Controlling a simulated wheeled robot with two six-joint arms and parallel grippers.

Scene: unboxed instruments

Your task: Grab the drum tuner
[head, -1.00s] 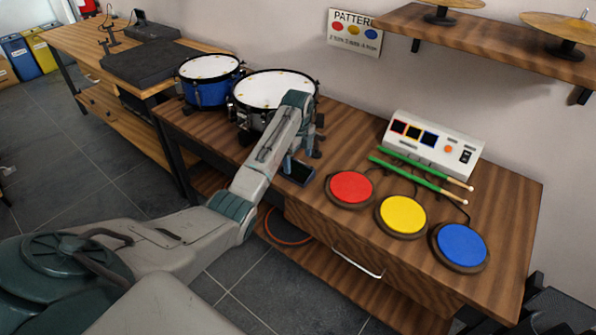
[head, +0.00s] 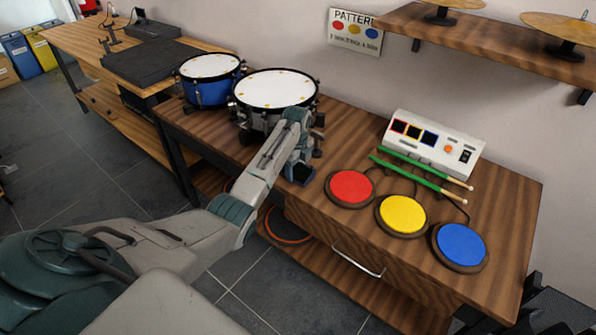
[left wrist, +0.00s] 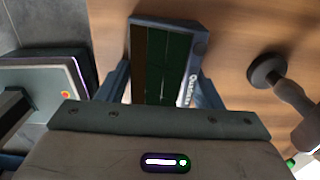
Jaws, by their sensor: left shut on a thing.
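The drum tuner, as I take it, is a flat dark box with a green and brown face and partly legible lettering on one edge. It shows in the left wrist view (left wrist: 165,62), between the two fingers of my left gripper (left wrist: 163,88). In the head view the tuner (head: 301,175) is a small dark blue shape near the table's front edge, partly hidden by my left gripper (head: 300,165). The left gripper is shut on it. I cannot tell whether the tuner still touches the table. My right gripper is not in view.
A white drum (head: 275,90) and a blue drum (head: 210,90) stand behind the gripper. Red (head: 350,187), yellow (head: 401,215) and blue (head: 460,245) pads, green sticks (head: 420,172) and a white console (head: 432,145) lie to the right. A dark round-based item (left wrist: 268,70) stands close beside the tuner.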

